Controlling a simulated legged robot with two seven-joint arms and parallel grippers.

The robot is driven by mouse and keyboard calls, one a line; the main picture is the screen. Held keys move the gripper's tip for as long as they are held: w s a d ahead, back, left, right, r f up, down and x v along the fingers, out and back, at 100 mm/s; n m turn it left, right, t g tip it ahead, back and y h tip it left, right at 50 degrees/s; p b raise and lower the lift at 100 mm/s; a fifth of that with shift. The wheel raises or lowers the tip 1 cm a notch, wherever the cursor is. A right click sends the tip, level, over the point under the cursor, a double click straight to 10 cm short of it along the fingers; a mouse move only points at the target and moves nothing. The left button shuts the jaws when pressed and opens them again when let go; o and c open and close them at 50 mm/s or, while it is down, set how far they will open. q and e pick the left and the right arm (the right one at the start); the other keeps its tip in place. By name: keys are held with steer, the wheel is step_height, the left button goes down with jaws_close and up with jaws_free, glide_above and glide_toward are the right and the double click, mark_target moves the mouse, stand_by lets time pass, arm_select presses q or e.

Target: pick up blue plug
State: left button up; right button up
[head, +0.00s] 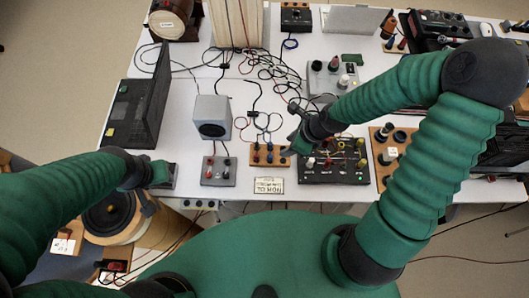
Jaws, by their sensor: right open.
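A wooden block (283,161) with several dark blue plugs or sockets stands near the table's front edge. A plug (270,147) on it looks blue, but it is too small to be sure. My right gripper (288,131) is open and empty, just above and beside the block's right end, between it and the black panel with coloured knobs. My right arm hides part of the table behind it. My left gripper (152,186) is at the table's front left edge, far from the block; its jaw opening is unclear.
A grey speaker box (212,117) and a small grey socket box (218,171) stand left of the block. The black knob panel (333,172) is close on the right. Tangled cables (272,72) cover the middle back. A paper label (269,186) lies in front.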

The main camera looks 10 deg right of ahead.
steer(key=b, duration=0.1)
glide_toward(271, 156)
steer(key=x, duration=0.6)
steer(key=shift+d+f+b, duration=0.1)
steer(key=shift+d+b, duration=0.2)
steer(key=shift+b, duration=0.1)
steer(key=x, duration=0.4)
steer(key=shift+a+f, duration=0.25)
steer(key=shift+a, duration=0.25)
steer(key=shift+w+a+f, duration=0.1)
steer(key=shift+w, duration=0.1)
steer(key=shift+s+d, duration=0.1)
steer(key=shift+d, duration=0.15)
steer(key=c, duration=0.8)
steer(key=shift+a, duration=0.1)
jaws_close()
